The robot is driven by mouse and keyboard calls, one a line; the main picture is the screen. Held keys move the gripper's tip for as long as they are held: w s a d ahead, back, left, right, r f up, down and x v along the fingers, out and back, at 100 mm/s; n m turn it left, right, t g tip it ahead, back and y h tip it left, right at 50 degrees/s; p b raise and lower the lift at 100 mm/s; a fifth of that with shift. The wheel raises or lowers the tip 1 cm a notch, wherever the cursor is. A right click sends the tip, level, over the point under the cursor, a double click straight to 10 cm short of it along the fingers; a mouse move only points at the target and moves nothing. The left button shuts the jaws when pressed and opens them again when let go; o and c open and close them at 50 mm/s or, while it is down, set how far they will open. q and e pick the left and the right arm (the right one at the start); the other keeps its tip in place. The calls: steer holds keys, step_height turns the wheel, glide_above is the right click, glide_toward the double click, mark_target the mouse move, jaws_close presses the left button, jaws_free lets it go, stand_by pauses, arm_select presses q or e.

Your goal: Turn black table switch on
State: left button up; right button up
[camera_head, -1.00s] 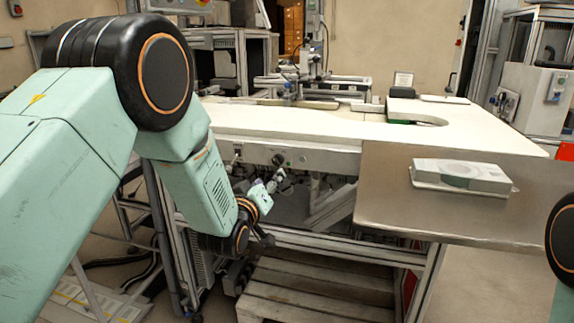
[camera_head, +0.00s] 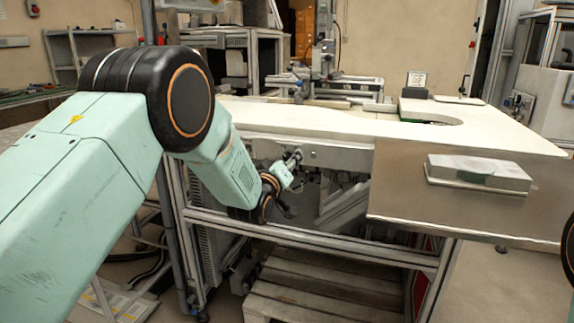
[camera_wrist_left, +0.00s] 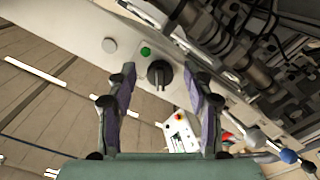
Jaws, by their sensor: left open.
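The black table switch (camera_wrist_left: 159,74) is a round black knob on the pale front panel of the table. In the left wrist view it lies between and beyond the two fingertips of my left gripper (camera_wrist_left: 160,82), with a green button (camera_wrist_left: 145,51) beside it. The gripper is open and empty. I cannot tell whether the fingers touch the knob. In the head view my left gripper (camera_head: 292,160) is at the table's front panel, and the switch is hidden there.
The white worktable (camera_head: 320,127) has a metal front plate (camera_head: 400,200) holding a pale box (camera_head: 480,172) on a ledge. A wooden pallet (camera_head: 320,290) lies under the table frame. In the wrist view a small white box with a red button (camera_wrist_left: 181,132) shows below.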

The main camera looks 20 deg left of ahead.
arm_select(q)
jaws_close()
stand_by(0.6)
